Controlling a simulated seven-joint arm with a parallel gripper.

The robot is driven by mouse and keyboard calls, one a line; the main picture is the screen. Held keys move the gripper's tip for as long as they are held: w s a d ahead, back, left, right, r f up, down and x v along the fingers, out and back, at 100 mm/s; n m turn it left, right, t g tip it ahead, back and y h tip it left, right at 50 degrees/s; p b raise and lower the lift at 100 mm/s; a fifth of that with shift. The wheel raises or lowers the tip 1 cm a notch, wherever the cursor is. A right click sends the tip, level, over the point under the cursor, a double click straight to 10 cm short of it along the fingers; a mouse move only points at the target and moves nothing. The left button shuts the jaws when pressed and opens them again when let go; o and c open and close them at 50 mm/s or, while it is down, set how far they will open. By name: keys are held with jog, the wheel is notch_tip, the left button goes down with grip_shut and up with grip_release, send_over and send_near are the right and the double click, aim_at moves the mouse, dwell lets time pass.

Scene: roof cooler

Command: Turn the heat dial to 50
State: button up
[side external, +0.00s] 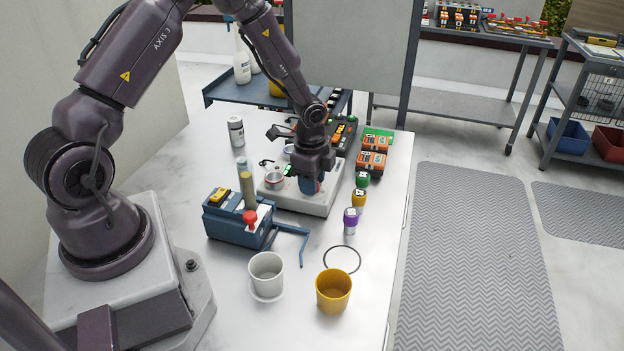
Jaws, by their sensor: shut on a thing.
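A pale grey hot-plate unit (318,209) sits on the white table, with a small metal pot (274,181) on its left part. My gripper (311,188) points down at the front right part of this unit. Its fingers are low, touching or nearly touching the unit's top, and are shut on what appears to be the heat dial. The dial itself is hidden by the fingers, so its marks and setting cannot be read.
A blue device (234,222) with a red knob and a standing tube is left of the unit. A white cup (266,274) and a yellow cup (333,291) stand in front. Small capped jars (351,221) and orange boxes (371,161) line the right side.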

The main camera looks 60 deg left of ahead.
dwell(0.4)
jog(key=o, duration=0.9)
jog(key=shift+o, duration=0.2)
notch_tip(320, 180, up, 13)
jog(key=shift+s+d, duration=0.15)
jog(key=shift+s, duration=0.1)
